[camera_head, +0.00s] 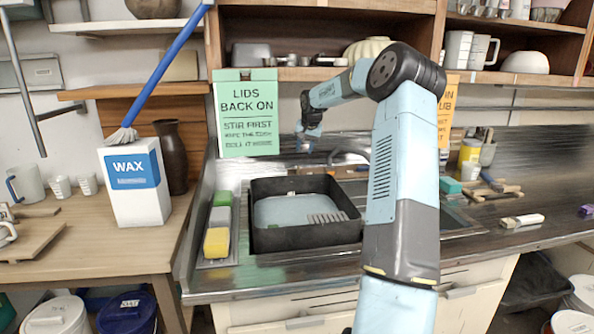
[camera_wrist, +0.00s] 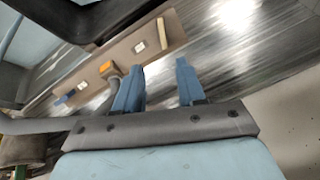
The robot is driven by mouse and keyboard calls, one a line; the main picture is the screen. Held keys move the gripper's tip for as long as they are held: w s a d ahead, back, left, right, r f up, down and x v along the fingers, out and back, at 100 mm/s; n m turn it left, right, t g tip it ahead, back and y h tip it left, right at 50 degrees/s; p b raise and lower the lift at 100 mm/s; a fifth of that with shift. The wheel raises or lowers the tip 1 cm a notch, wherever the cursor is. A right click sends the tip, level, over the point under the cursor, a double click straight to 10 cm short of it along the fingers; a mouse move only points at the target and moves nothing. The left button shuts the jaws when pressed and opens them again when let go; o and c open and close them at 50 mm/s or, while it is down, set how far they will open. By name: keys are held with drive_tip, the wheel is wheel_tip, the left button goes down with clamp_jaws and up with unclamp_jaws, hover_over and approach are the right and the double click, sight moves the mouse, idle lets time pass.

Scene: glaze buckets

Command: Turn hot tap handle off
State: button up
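The tap fitting shows in the wrist view as a brown strip (camera_wrist: 174,37) with pale square plates. A tan bar-like handle (camera_wrist: 162,33) stands at its upper right end and a small blue one (camera_wrist: 63,99) at its lower left end. An orange block (camera_wrist: 105,67) sits between them above a grey curved spout (camera_wrist: 98,107). I cannot read which handle is hot. My gripper (camera_wrist: 158,84) is open and empty, its two blue fingers apart, near the strip but not visibly touching a handle. In the head view my gripper (camera_head: 308,142) is small behind the sink.
A black tub (camera_head: 262,238) stands in the sink, with sponges in a tray (camera_head: 235,235) at its left. A wax box (camera_head: 135,187) with a blue-handled brush stands farther left. A green sign (camera_head: 247,135) hangs close to my gripper's left. Shelves (camera_head: 340,74) run above.

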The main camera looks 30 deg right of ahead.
sight(298, 170)
drive_tip(key=x, duration=1.3)
drive_tip(key=shift+w+a, duration=0.1)
drive_tip(key=shift+a, duration=0.25)
drive_tip(key=shift+c, duration=0.2)
clamp_jaws()
